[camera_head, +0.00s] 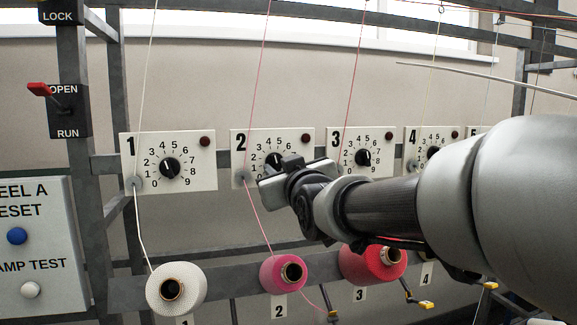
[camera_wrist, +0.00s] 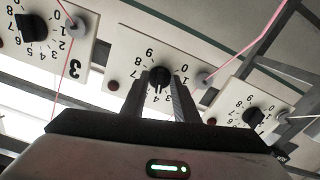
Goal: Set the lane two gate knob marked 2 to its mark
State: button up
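The lane two knob (camera_wrist: 159,75) is a round black knob with a white pointer line, on the white dial panel marked 2 (camera_head: 240,165). My gripper (camera_head: 281,170) is in front of that panel and hides its lower right part. In the wrist view, which is upside down, the two dark fingers are apart, one on each side of the knob. I cannot tell whether they touch it. The white line points about toward 4, but the fingers hide several of the numbers. No separate target mark can be made out.
The lane one panel (camera_head: 200,175) and lane three panel (camera_head: 382,140) flank it closely. A pink thread (camera_head: 251,200) runs down past the panel's left side. White (camera_head: 190,280), pink (camera_head: 270,273) and red (camera_head: 355,265) cones sit below. A red-handled lever (camera_head: 40,89) is at left.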

jog(key=shift+w, duration=0.1)
grip_shut()
jog(key=shift+f+n+b, duration=0.15)
jog(key=shift+n+b, duration=0.15)
jog(key=shift+b, duration=0.25)
jog(key=shift+b, duration=0.4)
jog(key=n+b, duration=0.2)
jog(key=shift+f+b, duration=0.1)
jog(key=shift+b, duration=0.3)
jog(key=shift+d+r+n+b, duration=0.1)
jog(key=shift+r+n+b, duration=0.05)
jog(key=shift+n+b, duration=0.6)
jog(key=shift+r+n+b, duration=0.1)
jog(key=shift+n+b, duration=0.5)
jog(key=shift+n, duration=0.25)
